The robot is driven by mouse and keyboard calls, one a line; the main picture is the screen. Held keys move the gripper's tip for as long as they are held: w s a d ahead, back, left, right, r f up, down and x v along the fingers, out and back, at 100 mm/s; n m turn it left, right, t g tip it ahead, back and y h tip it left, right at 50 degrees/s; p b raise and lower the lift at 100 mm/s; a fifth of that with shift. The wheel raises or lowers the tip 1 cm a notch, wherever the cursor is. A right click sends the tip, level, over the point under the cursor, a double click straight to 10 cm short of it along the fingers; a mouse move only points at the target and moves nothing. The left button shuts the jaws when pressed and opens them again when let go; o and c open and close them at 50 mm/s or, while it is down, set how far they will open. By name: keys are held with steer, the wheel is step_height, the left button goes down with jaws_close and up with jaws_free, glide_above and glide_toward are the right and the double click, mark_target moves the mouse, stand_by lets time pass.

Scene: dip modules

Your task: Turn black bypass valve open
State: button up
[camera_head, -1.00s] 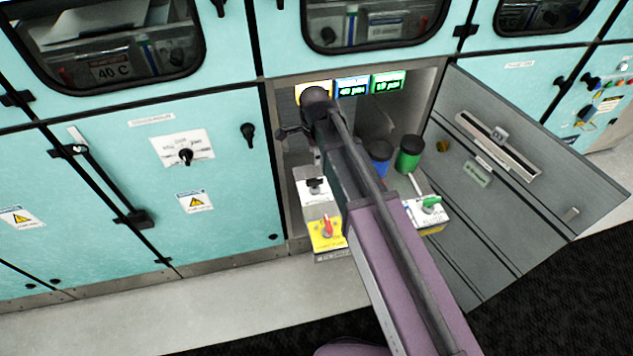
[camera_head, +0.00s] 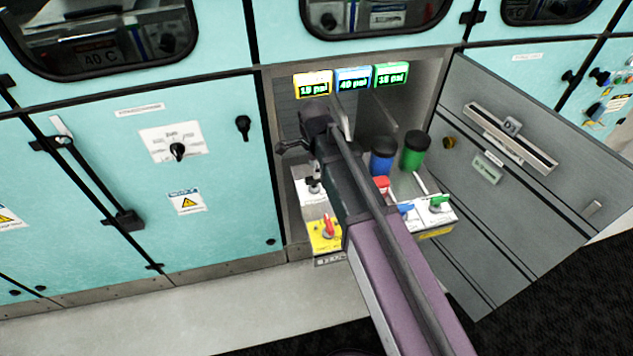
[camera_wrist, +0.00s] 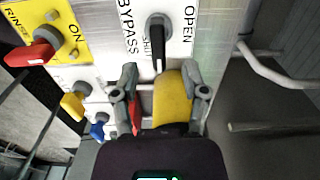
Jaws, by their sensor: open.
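The black bypass valve (camera_wrist: 156,40) shows in the wrist view on a white plate lettered BYPASS, OPEN and SHUT. Its handle points down the picture, along the SHUT lettering, with OPEN to its right. In the head view the black valve (camera_head: 314,185) is at the left of the open compartment, partly behind my arm. My gripper (camera_wrist: 159,72) is open, its two fingers apart just below the handle in the wrist view. The handle's tip is near the gap, not clasped. A yellow rounded thing (camera_wrist: 172,98) shows between the fingers; I cannot tell its depth.
A red RINSE handle (camera_wrist: 42,48) sits left of the valve. Blue (camera_head: 382,157) and green (camera_head: 415,151) canisters stand right of my arm. A green handle (camera_head: 438,203) is at front right. The open door (camera_head: 525,215) bounds the right side.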

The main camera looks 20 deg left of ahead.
mark_target(314, 183)
steer(key=shift+f+b, duration=1.95)
steer(key=shift+f, duration=0.3)
